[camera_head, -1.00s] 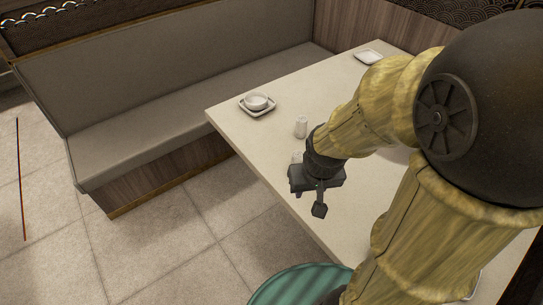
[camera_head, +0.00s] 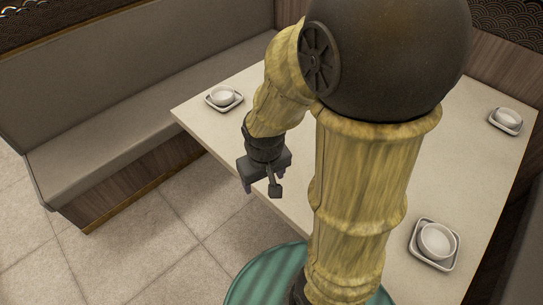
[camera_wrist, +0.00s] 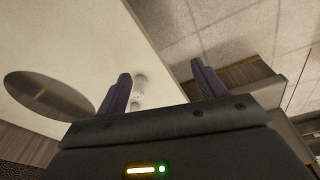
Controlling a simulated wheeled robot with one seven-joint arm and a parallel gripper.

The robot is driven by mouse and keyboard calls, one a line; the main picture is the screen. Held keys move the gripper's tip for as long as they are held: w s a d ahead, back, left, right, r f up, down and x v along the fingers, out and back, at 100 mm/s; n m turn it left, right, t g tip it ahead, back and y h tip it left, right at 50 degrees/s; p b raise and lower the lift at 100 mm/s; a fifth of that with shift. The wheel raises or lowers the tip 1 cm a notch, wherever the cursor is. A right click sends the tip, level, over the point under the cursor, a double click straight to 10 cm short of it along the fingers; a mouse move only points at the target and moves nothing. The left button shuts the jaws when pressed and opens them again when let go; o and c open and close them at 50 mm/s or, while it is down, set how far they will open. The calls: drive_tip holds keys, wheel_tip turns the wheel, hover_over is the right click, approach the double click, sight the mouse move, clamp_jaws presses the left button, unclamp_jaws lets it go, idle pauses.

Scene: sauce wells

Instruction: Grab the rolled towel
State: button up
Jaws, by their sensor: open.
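I cannot make out a rolled towel in either view; my arm hides much of the table in the head view. My gripper (camera_head: 262,190) is open and empty, by the left edge of the pale table (camera_head: 205,125) in the head view. In the wrist view, my gripper (camera_wrist: 161,70) has its two dark fingers apart with nothing between the tips. Two small whitish objects, one of them this upper one (camera_wrist: 140,84), show beyond the fingers on the table side; they are too small to identify.
White bowls on square saucers stand at the table's far left (camera_head: 222,96), far right (camera_head: 507,118) and near right (camera_head: 437,241). A dark round disc (camera_wrist: 50,95) is set in the table. A grey bench (camera_head: 150,105) runs behind; tiled floor (camera_head: 150,240) is clear at left.

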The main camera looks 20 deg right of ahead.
drive_tip(key=w+d+f+n+g+h+b, duration=0.2)
drive_tip(key=f+n+h, duration=0.35)
drive_tip(key=f, duration=0.25)
drive_tip(key=w+d+f+n+g+h+b, duration=0.1)
drive_tip(key=w+f+n+h+b, duration=0.2)
drive_tip(key=f+n, duration=0.4)
drive_tip(key=w+a+f+n+t+h+b, duration=0.2)
drive_tip(key=w+a+f+n+t+h, duration=0.3)
drive_tip(key=w+n+t, duration=0.5)
drive_tip(key=shift+a+f+n+t+h, duration=0.2)
drive_tip(key=shift+a+n+t+h, duration=0.15)
drive_tip(key=shift+n+t+h, duration=0.15)
drive_tip(key=p+x, duration=0.1)
drive_tip(key=x, duration=1.1)
drive_tip(key=shift+s+d+r, duration=0.1)
drive_tip(key=shift+d, duration=0.1)
